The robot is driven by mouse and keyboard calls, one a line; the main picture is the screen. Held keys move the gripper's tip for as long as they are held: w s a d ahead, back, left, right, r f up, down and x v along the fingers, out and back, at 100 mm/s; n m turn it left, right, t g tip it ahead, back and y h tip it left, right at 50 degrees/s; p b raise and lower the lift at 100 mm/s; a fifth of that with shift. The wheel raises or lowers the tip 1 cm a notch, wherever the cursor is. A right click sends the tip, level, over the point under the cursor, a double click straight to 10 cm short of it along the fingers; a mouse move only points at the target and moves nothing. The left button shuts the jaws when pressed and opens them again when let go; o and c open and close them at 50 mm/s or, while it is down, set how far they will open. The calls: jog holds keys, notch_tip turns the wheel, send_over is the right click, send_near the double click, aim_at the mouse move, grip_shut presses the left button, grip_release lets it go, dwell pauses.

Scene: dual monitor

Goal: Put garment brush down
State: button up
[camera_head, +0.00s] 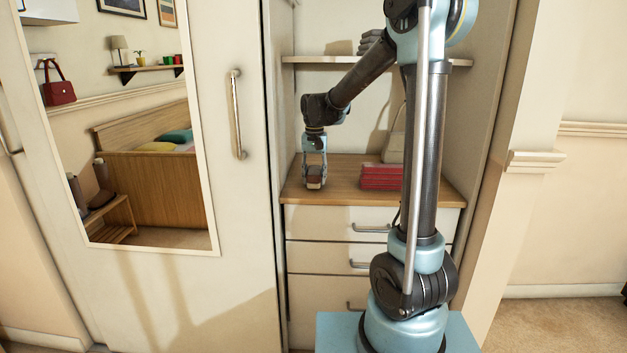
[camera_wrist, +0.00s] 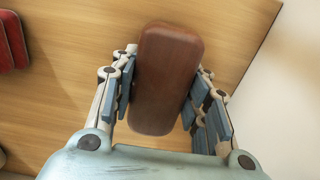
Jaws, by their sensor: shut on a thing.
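The garment brush (camera_wrist: 166,80) has a brown wooden back with rounded ends. It lies between the finger pads of my gripper (camera_wrist: 167,98) in the wrist view. My gripper (camera_head: 315,176) is shut on the brush and points down over the left part of the wooden dresser top (camera_head: 340,168). In the head view the brush (camera_head: 314,183) is small, at the fingertips, low over or touching the top; I cannot tell which. The underside of the brush is hidden.
A stack of red folded cloth (camera_head: 380,177) lies on the top to the right, with a beige bag (camera_head: 396,145) behind it. A shelf (camera_head: 345,61) with folded grey items is above. A closed mirrored door (camera_head: 233,200) stands at the left. Closed drawers (camera_head: 330,222) are below.

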jog(key=shift+f, duration=0.5)
jog(key=o, duration=1.2)
